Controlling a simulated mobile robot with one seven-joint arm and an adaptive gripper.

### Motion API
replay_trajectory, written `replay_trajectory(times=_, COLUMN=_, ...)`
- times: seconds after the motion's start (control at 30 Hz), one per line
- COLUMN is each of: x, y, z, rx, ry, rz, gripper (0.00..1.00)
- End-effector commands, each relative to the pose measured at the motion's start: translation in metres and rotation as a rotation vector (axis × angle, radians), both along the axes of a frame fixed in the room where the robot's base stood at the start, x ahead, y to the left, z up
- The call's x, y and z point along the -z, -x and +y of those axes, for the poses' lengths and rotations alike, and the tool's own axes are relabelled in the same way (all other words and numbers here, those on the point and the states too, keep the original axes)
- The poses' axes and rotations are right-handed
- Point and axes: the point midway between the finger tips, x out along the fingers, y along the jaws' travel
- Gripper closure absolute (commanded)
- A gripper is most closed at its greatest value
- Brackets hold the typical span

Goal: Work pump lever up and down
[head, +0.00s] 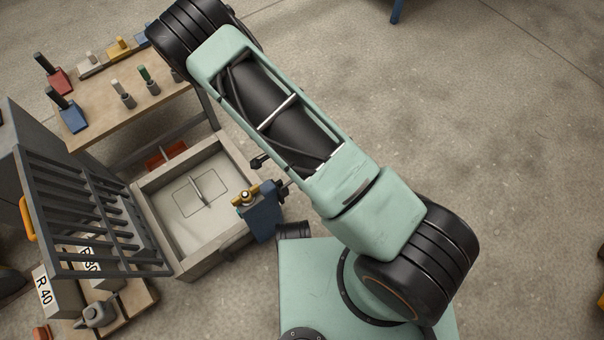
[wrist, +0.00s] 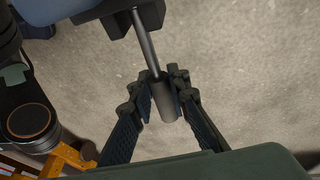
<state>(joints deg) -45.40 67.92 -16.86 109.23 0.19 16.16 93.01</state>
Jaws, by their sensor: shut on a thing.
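The pump is a blue block (head: 264,212) on the right wall of the mould box, with a brass fitting (head: 245,197) beside it. In the wrist view, the pump lever (wrist: 149,46) is a thin grey rod coming out of a dark block under the blue body (wrist: 75,8), with a thicker grey cylindrical grip at its end. My gripper (wrist: 164,100) is shut on this grip, one finger on each side. In the head view my arm covers most of the lever and the gripper.
The mould box (head: 160,188) has a flat floor with a bent metal piece (head: 198,190) in it. A dark barred grate (head: 85,215) stands raised on its left. A wooden bench (head: 125,105) with clamps and tools is behind. Floor to the right is clear.

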Motion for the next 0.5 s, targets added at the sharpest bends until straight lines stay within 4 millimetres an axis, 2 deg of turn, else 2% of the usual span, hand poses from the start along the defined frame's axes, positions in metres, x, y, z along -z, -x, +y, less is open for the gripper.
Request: replay_trajectory(times=0.5, x=-0.019, y=0.002, z=0.007, rx=-0.007, ry=0.218, rz=-0.152, gripper=1.00)
